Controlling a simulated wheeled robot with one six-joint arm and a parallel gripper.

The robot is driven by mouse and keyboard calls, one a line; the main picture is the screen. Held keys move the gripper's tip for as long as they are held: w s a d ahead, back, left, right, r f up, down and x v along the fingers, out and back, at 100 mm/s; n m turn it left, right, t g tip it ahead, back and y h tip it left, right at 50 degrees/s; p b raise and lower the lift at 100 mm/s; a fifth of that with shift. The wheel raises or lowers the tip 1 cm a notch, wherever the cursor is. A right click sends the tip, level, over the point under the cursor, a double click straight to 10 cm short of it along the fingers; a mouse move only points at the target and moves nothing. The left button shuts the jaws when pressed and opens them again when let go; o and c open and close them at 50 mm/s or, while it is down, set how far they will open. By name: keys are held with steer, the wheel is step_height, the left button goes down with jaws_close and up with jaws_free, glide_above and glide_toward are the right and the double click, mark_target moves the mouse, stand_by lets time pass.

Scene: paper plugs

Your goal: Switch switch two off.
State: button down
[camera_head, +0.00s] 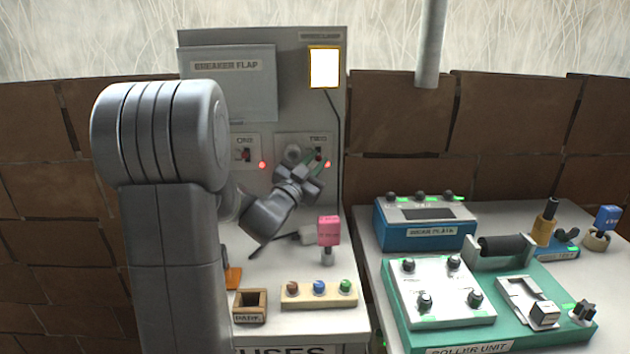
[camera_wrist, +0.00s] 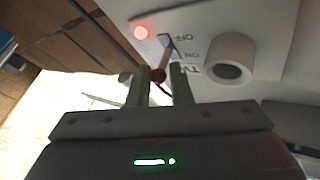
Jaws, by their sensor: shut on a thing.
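The switch two plate (camera_head: 288,141) is on the grey upright panel, with a round socket (camera_wrist: 228,72) beside the switch. The lever of switch two (camera_wrist: 164,56) ends in a dark red knob and shows in the wrist view near the OFF and ON labels. My gripper (camera_wrist: 157,82) is shut on the lever, with the knob between its two green fingertips. In the head view my gripper (camera_head: 316,166) is at the plate and covers part of it. Whether the lever sits at on or off I cannot tell. A red lamp (camera_wrist: 141,32) glows beside it.
Switch one (camera_head: 244,153) is to the left, with its own red lamp (camera_head: 262,165). A closed breaker flap (camera_head: 230,90) and a lit white lamp (camera_head: 324,67) are above.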

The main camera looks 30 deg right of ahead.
steer(key=shift+f+m+h+b, duration=0.55)
steer(key=shift+h+b, duration=0.15)
steer(key=shift+b, duration=1.2)
steer(key=shift+r+b, duration=0.1)
steer(key=shift+b, duration=0.55)
steer(key=c, duration=1.3)
jaws_free()
steer(key=shift+r, duration=0.15)
step_height(320, 180, up, 10)
steer(key=shift+f+p, duration=0.1)
steer(key=shift+p, duration=1.1)
steer(key=shift+c, duration=0.3)
